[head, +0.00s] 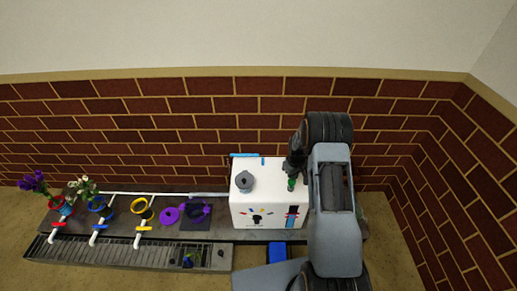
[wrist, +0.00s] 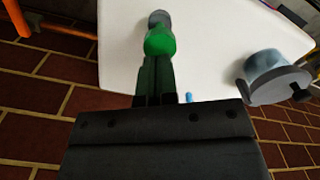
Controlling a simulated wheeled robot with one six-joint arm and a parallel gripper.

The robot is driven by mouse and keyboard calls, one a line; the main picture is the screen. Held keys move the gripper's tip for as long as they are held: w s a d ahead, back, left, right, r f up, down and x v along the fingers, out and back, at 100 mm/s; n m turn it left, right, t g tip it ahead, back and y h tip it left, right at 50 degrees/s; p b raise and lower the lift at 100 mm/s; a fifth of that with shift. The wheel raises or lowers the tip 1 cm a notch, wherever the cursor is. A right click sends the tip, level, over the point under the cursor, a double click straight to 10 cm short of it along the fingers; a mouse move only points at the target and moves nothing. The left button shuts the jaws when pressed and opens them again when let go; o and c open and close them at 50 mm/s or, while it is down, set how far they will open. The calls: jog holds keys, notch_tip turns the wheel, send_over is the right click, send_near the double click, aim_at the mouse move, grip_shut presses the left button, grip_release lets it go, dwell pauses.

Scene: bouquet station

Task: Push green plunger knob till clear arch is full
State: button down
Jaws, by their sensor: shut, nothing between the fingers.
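The green plunger knob (head: 291,184) is on the top of the white machine box (head: 240,209), near its right side. In the wrist view the rounded green knob (wrist: 160,42) shows just beyond my fingertips, with a grey round part beside it. My gripper (head: 293,170) is shut and empty, pointing down over the knob.
A grey round fitting (head: 245,181) stands on the box top at the left. White pipes with red, blue and yellow rings (head: 143,207) stand along the grey bench at the left, with flowers at the far end. A brick wall (head: 180,120) is behind.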

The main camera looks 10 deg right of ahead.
jog(key=shift+f, duration=0.25)
jog(key=shift+f+b, duration=1.8)
jog(key=shift+f, duration=0.3)
jog(key=shift+r, duration=0.2)
jog(key=shift+r+p, duration=1.5)
jog(key=shift+r, duration=0.7)
notch_tip(320, 180, up, 9)
jog(key=p, duration=0.5)
jog(key=shift+p, duration=0.35)
